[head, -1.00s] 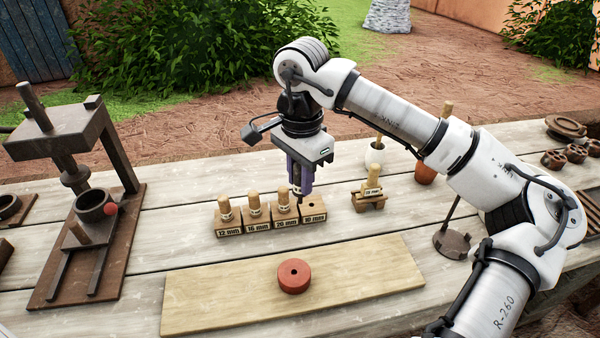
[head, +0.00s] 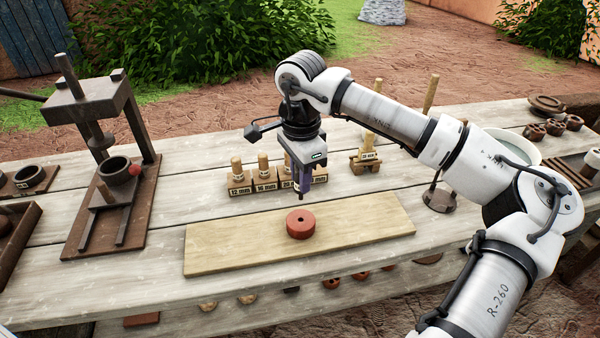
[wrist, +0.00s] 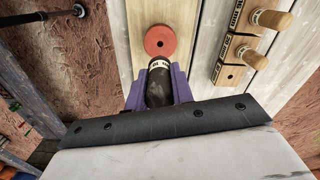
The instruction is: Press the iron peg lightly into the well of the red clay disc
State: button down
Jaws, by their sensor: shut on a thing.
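The red clay disc (head: 300,225) lies flat on a pale wooden board (head: 235,245); a small dark well shows in its top. In the wrist view the disc (wrist: 160,41) is just beyond the peg. My gripper (head: 302,186) points down, its purple fingers shut on the dark iron peg (head: 299,197). The peg is upright, its tip above and slightly behind the disc, apart from it. In the wrist view the peg (wrist: 159,86) sits between the fingers (wrist: 158,92), with a pale label band near its far end.
A row of labelled wooden blocks (head: 240,191) with wooden-handled tools stands behind the board, partly hidden by my gripper. One block (wrist: 229,76) has an empty hole. A small stand (head: 364,163) is to the right. A dark press (head: 112,205) stands at the left.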

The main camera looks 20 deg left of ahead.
aim_at(301, 198)
jog(key=shift+f+b, duration=1.35)
jog(key=shift+f, duration=1.25)
jog(key=shift+f+b, duration=0.7)
jog(key=shift+f+b, duration=0.9)
jog(key=shift+b, duration=0.6)
dwell(2.1)
jog(key=shift+r, duration=0.15)
jog(key=shift+r+p, duration=2.35)
jog(key=shift+r, duration=1.6)
